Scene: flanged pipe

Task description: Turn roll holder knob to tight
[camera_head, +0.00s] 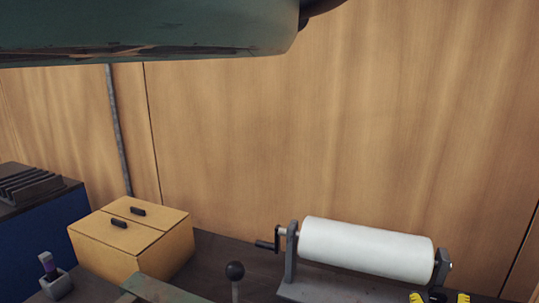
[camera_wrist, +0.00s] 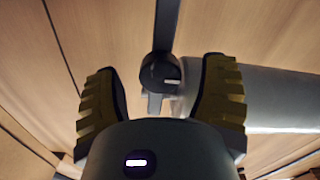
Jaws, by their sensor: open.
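The roll holder (camera_head: 291,262) stands at the lower right of the head view and carries a white roll (camera_head: 366,249). A crank handle is at its left end; its right upright has a small dark end piece. In the wrist view a round dark knob (camera_wrist: 160,71) with a short white mark appears between the fingers, beside the end of the pale roll (camera_wrist: 285,98). My gripper (camera_head: 439,297) shows only as yellow fingertips at the bottom edge, near the holder's right end. In the wrist view my gripper (camera_wrist: 161,88) is open, with visible gaps to both sides of the knob.
A yellow box (camera_head: 105,253) with two dark handles stands at the left, beside a blue unit (camera_head: 38,240). A black ball-topped lever (camera_head: 235,271) stands left of the holder. A small grey holder (camera_head: 57,284) is at the lower left. A wooden wall closes the back.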

